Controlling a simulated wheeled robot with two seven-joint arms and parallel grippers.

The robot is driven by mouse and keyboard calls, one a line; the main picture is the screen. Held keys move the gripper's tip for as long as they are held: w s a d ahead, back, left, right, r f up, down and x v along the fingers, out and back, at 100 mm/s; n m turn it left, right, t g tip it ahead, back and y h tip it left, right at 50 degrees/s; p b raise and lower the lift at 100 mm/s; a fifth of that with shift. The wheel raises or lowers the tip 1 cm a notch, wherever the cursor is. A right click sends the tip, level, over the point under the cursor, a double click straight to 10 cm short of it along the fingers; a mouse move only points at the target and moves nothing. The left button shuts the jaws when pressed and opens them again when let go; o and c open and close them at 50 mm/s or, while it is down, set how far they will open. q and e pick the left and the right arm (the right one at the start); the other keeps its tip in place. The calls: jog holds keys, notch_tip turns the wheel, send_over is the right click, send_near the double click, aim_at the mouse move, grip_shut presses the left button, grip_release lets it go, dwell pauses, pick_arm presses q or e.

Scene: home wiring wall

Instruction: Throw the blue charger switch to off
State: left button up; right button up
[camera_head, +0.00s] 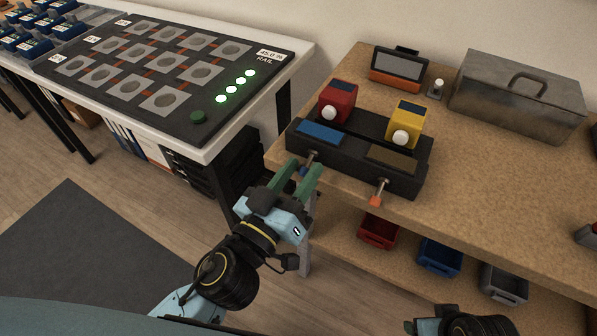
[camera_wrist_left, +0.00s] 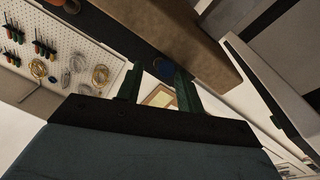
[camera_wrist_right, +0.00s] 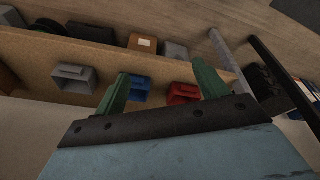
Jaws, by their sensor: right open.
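The black charger box (camera_head: 350,157) stands at the front edge of the wooden bench. It has a blue pad (camera_head: 319,132) on the left and an olive pad (camera_head: 391,156) on the right. The other lever has an orange tip (camera_head: 376,201). My right gripper (camera_wrist_right: 155,88) is open and empty, below the bench front.
A red block (camera_head: 338,99) and a yellow block (camera_head: 406,121) sit in the charger's back. A metal toolbox (camera_head: 517,95) and a small display (camera_head: 398,65) stand behind. Red, blue and grey bins (camera_head: 502,283) are on the lower shelf. A white table (camera_head: 303,49) with a black panel stands left.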

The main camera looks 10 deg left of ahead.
pick_arm(q)
jog(key=shift+f, duration=0.1)
jog(key=shift+s+a+f, duration=0.15)
jog(key=shift+s+a, duration=0.05)
jog(key=shift+s, duration=0.4)
jog(key=b+v, duration=0.4)
jog(key=v, duration=0.8)
pick_arm(e)
jog(key=w+a+r+t+y, duration=0.2)
jog(key=w+a+r+t, duration=0.2)
jog(key=r, duration=0.5)
jog(key=shift+w+a+t, duration=0.3)
jog(key=shift+w+t, duration=0.7)
jog(key=shift+w, duration=0.55)
jog(key=shift+r, duration=0.1)
